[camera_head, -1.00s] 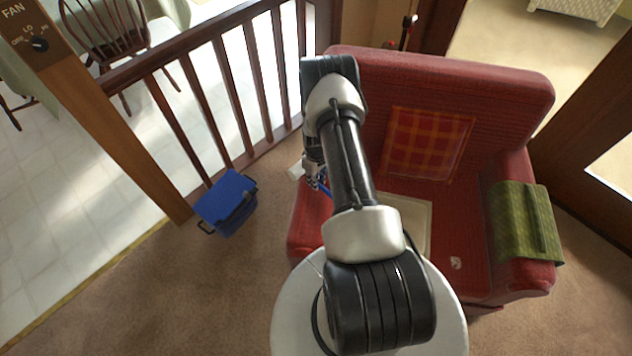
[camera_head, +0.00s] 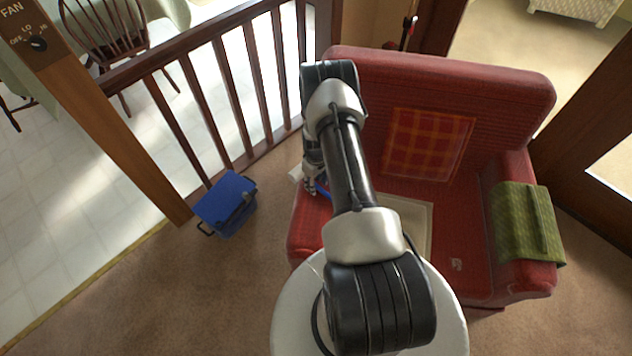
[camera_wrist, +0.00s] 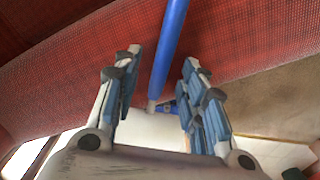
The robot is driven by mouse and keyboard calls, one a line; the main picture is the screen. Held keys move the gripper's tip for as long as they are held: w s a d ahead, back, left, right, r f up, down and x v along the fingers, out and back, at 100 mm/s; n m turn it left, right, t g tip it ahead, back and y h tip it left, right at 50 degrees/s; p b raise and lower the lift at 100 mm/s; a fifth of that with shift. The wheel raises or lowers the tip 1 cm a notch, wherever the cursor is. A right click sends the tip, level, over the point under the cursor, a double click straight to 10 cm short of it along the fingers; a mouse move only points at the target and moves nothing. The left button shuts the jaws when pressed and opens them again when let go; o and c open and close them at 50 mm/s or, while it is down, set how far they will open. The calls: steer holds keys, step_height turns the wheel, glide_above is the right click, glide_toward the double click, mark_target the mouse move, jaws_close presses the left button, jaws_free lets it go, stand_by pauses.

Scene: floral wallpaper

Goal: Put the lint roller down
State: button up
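The lint roller has a long blue handle (camera_wrist: 168,50), seen in the wrist view against red fabric. A white part (camera_wrist: 150,129), apparently its roller head, shows beyond the handle's end. In the head view, a bit of blue handle (camera_head: 322,190) and a white piece (camera_head: 296,173) show at the left arm of the red armchair (camera_head: 480,90); my arm hides the rest. My gripper (camera_wrist: 158,85) has its fingers apart on either side of the handle, with gaps visible. It also shows in the head view (camera_head: 311,186). Whether the roller fully rests on the armrest is unclear.
A blue box (camera_head: 225,205) stands on the carpet left of the chair, by a wooden railing (camera_head: 205,105). A green cloth (camera_head: 528,222) covers the right armrest. Carpet at lower left is clear.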

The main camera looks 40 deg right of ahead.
steer(key=w+a+r+t+p, duration=0.1)
steer(key=w+a+r+p, duration=0.1)
steer(key=r, duration=1.2)
steer(key=w+a+r+p, duration=0.2)
steer(key=a+r, duration=0.1)
steer(key=r, duration=1.2)
steer(key=s+a+r+t, duration=0.15)
steer(key=a+r, duration=0.25)
steer(key=r, duration=0.5)
steer(key=s+a+r, duration=0.2)
steer(key=a+r, duration=0.3)
steer(key=r, duration=0.3)
steer(key=s+a+r+t, duration=0.1)
steer(key=s+a+r, duration=0.7)
steer(key=s+r, duration=0.2)
steer(key=s+a+r+t, duration=0.1)
steer(key=s+a, duration=0.4)
steer(key=s, duration=0.6)
steer(key=shift+s+r+m, duration=0.15)
steer(key=shift+r+m, duration=0.25)
steer(key=shift+r, duration=0.1)
steer(key=shift+o, duration=0.3)
